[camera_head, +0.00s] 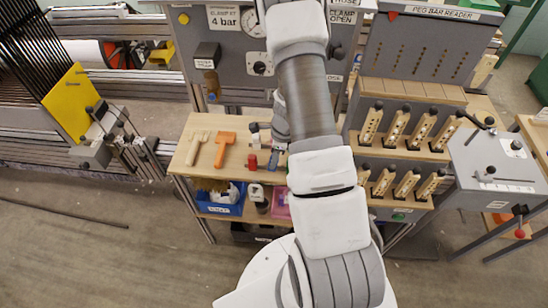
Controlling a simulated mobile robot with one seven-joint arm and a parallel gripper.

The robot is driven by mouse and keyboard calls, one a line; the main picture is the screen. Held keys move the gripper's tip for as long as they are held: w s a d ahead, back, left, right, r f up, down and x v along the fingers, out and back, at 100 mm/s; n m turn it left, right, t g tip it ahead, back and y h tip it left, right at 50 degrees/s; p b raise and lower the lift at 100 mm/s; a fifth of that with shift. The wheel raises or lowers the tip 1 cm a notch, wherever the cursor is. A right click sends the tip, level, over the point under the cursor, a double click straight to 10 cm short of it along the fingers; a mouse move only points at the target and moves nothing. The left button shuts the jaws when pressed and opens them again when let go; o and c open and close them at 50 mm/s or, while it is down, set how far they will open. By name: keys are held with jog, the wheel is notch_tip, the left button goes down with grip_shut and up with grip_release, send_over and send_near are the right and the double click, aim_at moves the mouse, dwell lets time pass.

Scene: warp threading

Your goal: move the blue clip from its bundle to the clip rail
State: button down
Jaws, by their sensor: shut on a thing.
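My gripper (279,142) is small in view, pointing down over the wooden bench top, and my own forearm hides part of it. It is shut on a small dark blue piece that looks like the blue clip (272,159), low over the bench. Its contact with the bench cannot be told. A red piece (252,162) stands just left of it. The clip's bundle and the clip rail cannot be picked out with certainty.
Wooden (197,147) and orange (225,148) tools lie on the bench (182,160) left of the gripper. A blue bin (222,207) is below. Racks of wooden-handled pegs (397,128) stand right. A yellow plate (70,103) with dark threads is far left.

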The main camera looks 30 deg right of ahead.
jog(key=shift+f, duration=0.3)
jog(key=c, duration=0.6)
grip_release()
jog(key=shift+o, duration=0.2)
jog(key=shift+r, duration=0.1)
notch_tip(320, 180, up, 17)
jog(key=s+d+p, duration=0.1)
jog(key=d+p, duration=0.1)
jog(key=shift+s+d, duration=0.3)
jog(key=shift+s, duration=0.05)
